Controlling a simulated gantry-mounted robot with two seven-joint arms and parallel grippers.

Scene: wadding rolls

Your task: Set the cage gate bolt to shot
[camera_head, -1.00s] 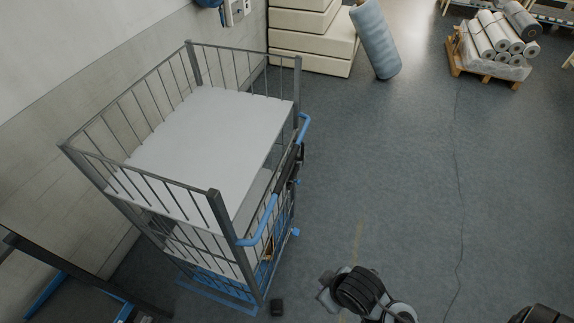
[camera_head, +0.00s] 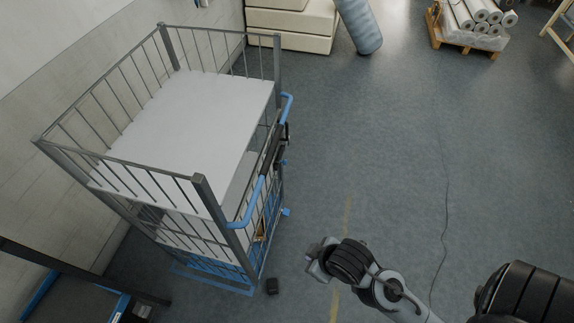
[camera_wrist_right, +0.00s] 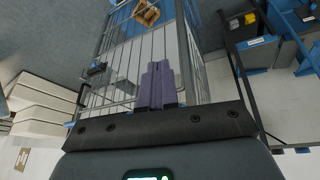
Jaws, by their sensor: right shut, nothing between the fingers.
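The cage (camera_head: 200,190) is a grey barred cart with white shelves and blue handles (camera_head: 247,212), standing at the left of the head view. Its barred side also shows in the right wrist view (camera_wrist_right: 150,45). A small dark fitting, apparently the gate bolt (camera_wrist_right: 97,69), is on the bars left of my fingers there; whether it is shot cannot be told. My right gripper (camera_head: 314,258) is to the right of the cage, apart from it in the head view. Its purple fingers (camera_wrist_right: 160,85) are together and empty, overlapping the bars in the wrist view. My left gripper is out of view.
White stacked slabs (camera_head: 290,25), a blue-grey roll (camera_head: 360,25) and a pallet of rolls (camera_head: 465,40) are at the back. A dark-framed blue trolley (camera_head: 75,295) stands lower left. The floor right of the cage is clear.

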